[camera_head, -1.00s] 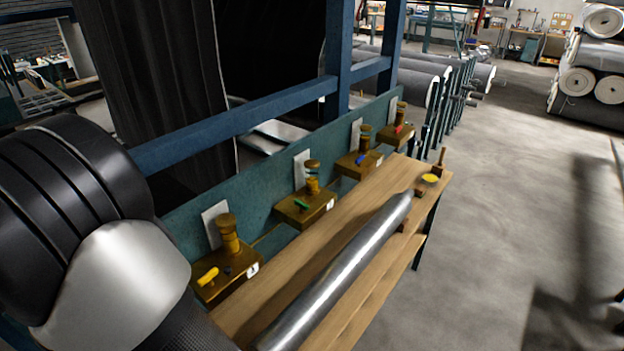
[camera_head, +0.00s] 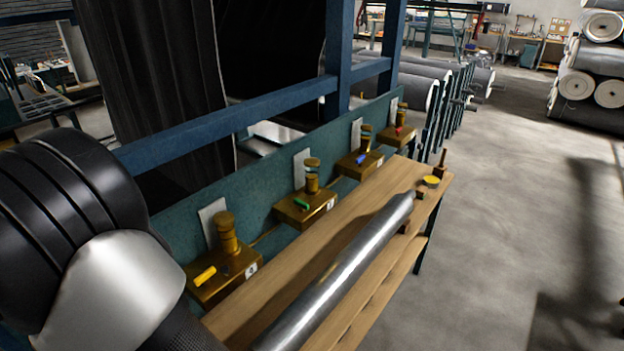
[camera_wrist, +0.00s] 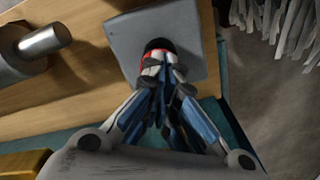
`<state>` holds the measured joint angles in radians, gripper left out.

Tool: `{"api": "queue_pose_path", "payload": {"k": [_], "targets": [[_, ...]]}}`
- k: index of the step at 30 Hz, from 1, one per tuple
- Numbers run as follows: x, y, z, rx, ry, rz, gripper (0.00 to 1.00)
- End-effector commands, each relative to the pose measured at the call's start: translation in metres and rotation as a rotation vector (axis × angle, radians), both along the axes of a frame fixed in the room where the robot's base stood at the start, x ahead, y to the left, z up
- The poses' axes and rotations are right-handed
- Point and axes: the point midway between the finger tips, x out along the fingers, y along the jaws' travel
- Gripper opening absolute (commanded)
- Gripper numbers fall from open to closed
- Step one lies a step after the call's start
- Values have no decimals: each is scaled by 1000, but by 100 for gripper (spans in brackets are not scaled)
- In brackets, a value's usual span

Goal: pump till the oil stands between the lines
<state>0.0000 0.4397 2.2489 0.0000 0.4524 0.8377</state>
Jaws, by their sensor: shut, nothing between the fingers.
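In the head view, several brass oiler blocks stand in a row along a teal rail. The nearest has a yellow lever (camera_head: 205,277) and a brass column (camera_head: 228,232). Further back are blocks with a green lever (camera_head: 302,204), a blue lever (camera_head: 361,159) and a red lever (camera_head: 399,131). Any oil level or lines are too small to make out. My gripper (camera_wrist: 160,72) is shut and empty in the wrist view. Its fingertips are over a black round part with a red rim (camera_wrist: 158,45) on a grey plate (camera_wrist: 190,30); contact cannot be told. The head view does not show my gripper.
A steel roller (camera_head: 345,272) lies along the wooden bench (camera_head: 290,263); its end also shows in the wrist view (camera_wrist: 42,42). A yellow round piece (camera_head: 432,180) sits at the bench's far end. Blue frame bars (camera_head: 240,128) cross behind the blocks. Open floor lies right.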

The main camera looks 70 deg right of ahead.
Motion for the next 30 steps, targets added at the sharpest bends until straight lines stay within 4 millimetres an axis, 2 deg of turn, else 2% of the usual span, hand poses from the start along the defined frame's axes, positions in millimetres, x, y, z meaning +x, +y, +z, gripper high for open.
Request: {"api": "queue_pose_path", "payload": {"k": [2, 11, 30], "targets": [[-1, 0, -6, -1, 4, 0, 0], [-1, 0, 1, 0, 3, 0, 0], [-1, 0, 53, 0, 1, 0, 0]]}}
